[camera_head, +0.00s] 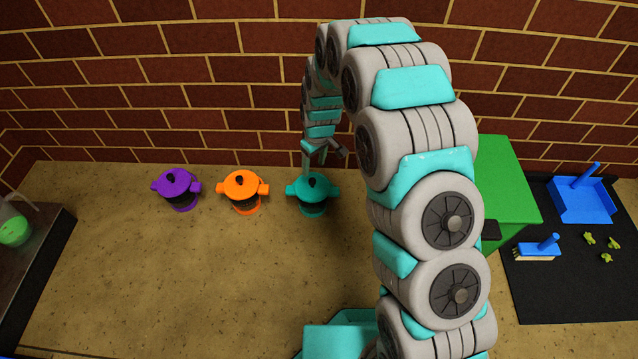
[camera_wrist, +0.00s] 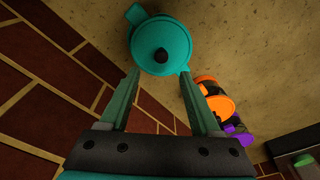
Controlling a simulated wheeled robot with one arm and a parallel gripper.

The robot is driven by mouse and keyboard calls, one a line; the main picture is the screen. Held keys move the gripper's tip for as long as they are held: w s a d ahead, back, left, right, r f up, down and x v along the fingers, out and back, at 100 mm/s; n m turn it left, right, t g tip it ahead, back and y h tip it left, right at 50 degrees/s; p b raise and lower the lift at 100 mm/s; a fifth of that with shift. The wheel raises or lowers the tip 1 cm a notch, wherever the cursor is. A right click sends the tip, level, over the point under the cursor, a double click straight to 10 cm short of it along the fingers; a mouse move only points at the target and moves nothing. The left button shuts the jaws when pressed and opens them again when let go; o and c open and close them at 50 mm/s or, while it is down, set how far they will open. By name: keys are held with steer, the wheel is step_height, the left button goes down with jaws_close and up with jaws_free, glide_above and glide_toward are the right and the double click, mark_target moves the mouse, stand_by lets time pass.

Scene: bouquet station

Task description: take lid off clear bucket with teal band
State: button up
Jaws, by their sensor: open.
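The clear bucket with the teal band (camera_head: 313,208) stands on the sandy floor near the brick wall, with its teal lid (camera_head: 318,187) on. My gripper (camera_head: 323,160) is above and behind the bucket, beside the lid. In the wrist view my gripper (camera_wrist: 160,72) is open, its two fingers spread toward the lid's near edge, with nothing between them. The lid hides most of the bucket's body in the wrist view.
An orange-lidded bucket (camera_head: 243,188) and a purple-lidded bucket (camera_head: 178,186) stand in a row to the left. The brick wall (camera_head: 230,100) is close behind. A green box (camera_head: 508,185) and a black mat (camera_head: 570,285) with a blue dustpan (camera_head: 582,200) and brush (camera_head: 538,250) are right.

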mark_target(312, 180)
steer(key=f, duration=0.5)
steer(key=f+b, duration=0.1)
steer(key=f, duration=0.1)
steer(key=shift+w+a+f, duration=0.15)
steer(key=shift+a+f, duration=0.05)
steer(key=shift+a, duration=0.1)
steer(key=shift+c, duration=0.3)
steer(key=shift+r, duration=0.1)
jaws_close()
